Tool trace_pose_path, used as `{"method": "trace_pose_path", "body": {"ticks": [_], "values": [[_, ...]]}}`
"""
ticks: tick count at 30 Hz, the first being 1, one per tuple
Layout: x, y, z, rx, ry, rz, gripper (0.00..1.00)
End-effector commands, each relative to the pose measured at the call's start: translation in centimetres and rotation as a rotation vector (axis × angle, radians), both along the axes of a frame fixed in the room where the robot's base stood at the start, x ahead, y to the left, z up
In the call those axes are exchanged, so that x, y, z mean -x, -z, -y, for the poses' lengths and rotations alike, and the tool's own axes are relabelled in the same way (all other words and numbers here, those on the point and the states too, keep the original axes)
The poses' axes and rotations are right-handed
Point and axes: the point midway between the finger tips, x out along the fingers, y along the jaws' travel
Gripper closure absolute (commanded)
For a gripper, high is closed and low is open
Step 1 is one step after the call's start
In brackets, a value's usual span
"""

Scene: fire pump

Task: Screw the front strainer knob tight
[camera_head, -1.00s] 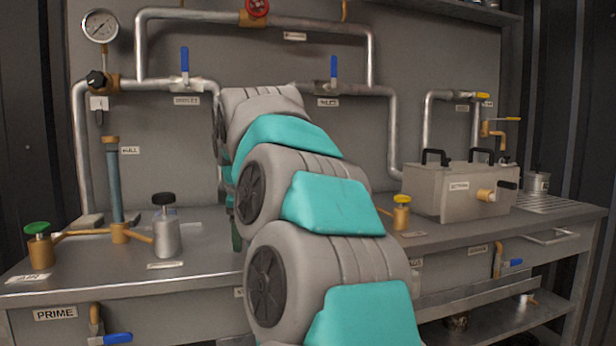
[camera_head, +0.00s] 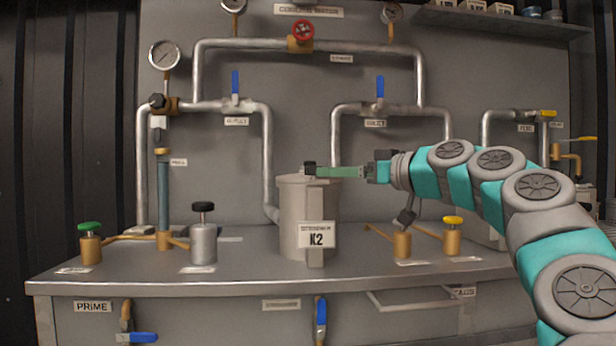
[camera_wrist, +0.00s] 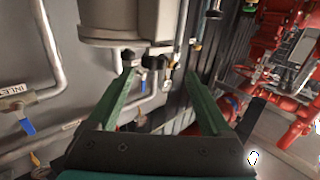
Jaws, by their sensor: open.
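The strainer (camera_head: 293,215) is a grey pot with a K2 label, standing on the bench. One black knob (camera_head: 309,168) shows at its lid, at the tips of my gripper (camera_head: 340,172), which reaches in level from the right. In the wrist view the strainer (camera_wrist: 130,20) appears upside down at the top, with black knobs at its lid. The right-hand one, which looks like the front knob (camera_wrist: 167,60), lies between the open green fingers of my gripper (camera_wrist: 160,76). Another knob (camera_wrist: 130,57) is close to the left fingertip. I cannot tell whether any finger touches a knob.
A grey pot with a black knob (camera_head: 203,240) and a green-topped brass valve (camera_head: 90,245) stand left of the strainer. A yellow-topped valve (camera_head: 452,238) stands to its right, below my arm. Pipes with blue handles (camera_head: 380,88) run along the back wall.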

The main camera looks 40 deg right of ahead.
Motion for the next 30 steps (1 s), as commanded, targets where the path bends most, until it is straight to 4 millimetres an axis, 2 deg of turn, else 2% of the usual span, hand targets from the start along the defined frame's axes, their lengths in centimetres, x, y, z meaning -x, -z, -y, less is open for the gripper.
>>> {"method": "trace_pose_path", "body": {"ticks": [3,8,21,30], "values": [[0.2,0.0,0.9,-0.003,0.013,0.014,0.16],[-0.8,-0.1,0.7,-0.001,0.013,0.013,0.16],[-6.7,-0.1,-0.3,0.001,0.016,0.014,0.16],[-7.3,-0.2,-0.5,0.001,0.014,0.014,0.16]]}}
